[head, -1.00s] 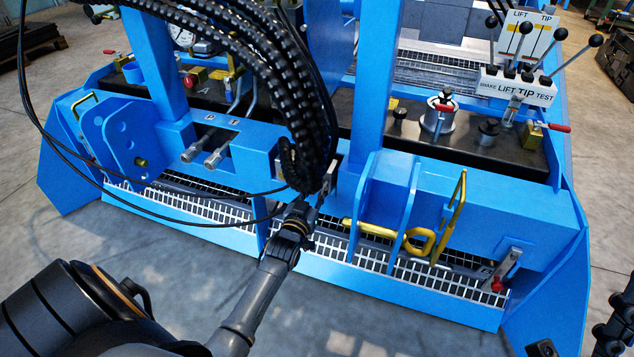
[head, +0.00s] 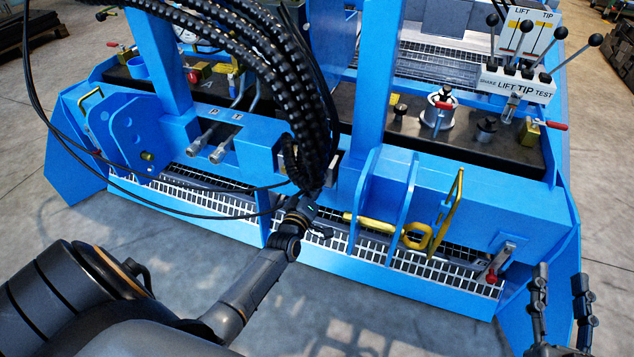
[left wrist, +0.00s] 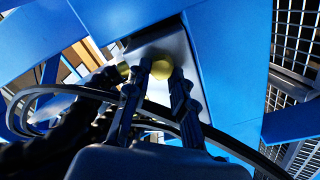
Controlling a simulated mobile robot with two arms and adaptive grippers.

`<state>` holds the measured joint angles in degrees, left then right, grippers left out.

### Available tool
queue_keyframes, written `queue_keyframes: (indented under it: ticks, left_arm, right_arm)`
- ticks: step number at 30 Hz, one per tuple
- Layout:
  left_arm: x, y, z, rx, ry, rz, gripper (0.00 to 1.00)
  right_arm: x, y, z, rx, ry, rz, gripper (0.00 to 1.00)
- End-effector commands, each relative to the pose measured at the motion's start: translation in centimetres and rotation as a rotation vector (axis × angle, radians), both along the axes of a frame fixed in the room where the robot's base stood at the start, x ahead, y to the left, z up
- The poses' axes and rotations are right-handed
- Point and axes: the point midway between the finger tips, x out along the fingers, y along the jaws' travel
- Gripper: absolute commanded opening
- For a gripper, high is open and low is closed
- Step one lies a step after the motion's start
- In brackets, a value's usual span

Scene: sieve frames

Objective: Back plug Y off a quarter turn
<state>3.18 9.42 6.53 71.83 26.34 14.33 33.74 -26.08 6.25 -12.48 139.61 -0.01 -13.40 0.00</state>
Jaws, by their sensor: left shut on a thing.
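My left gripper (head: 308,202) reaches the front of the blue machine frame (head: 475,200), and hanging black hoses hide its fingertips in the head view. In the left wrist view its two dark fingers (left wrist: 154,82) are closed in on a brass-coloured round part (left wrist: 162,68) in front of a pale grey plate. I take this part for the plug, but no letter Y is readable and its turn angle cannot be told. My right gripper (head: 560,277) is open and empty at the lower right, with its fingers pointing up, apart from the frame.
A thick bundle of black hoses (head: 290,80) hangs over my left gripper. A yellow pin handle (head: 417,236) sticks out to its right. Two metal couplings (head: 210,143) sit to the left. Thin black cables loop across the front. The floor in front is clear.

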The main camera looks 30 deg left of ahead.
Motion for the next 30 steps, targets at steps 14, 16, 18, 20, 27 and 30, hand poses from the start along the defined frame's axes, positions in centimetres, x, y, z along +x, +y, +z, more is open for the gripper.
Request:
queue_keyframes:
  ticks: [14,16,18,20,27,30]
  left_arm:
    - [-0.05,0.1,-0.13,-0.159,-0.037,0.001,0.0]
    - [-0.04,0.1,-0.13,-0.164,-0.039,0.001,0.0]
    - [-0.06,0.1,-0.14,-0.165,-0.039,0.001,0.0]
    - [-0.06,0.1,-0.14,-0.166,-0.039,0.001,0.0]
    - [-0.05,0.11,-0.14,-0.165,-0.039,0.001,0.25]
    - [-0.05,0.11,-0.14,-0.165,-0.039,0.001,0.46]
  right_arm:
    - [-0.01,-0.02,-0.05,-0.001,0.003,-0.001,0.4]
    - [-0.01,-0.02,-0.04,-0.001,0.003,-0.001,0.4]
    - [-0.01,-0.02,-0.03,-0.001,0.003,-0.001,0.4]
    - [-0.01,-0.02,-0.03,-0.001,0.003,-0.001,0.4]
    - [-0.01,-0.01,-0.02,0.0,0.002,-0.001,0.4]
    - [-0.01,-0.01,-0.02,0.0,0.002,-0.001,0.4]
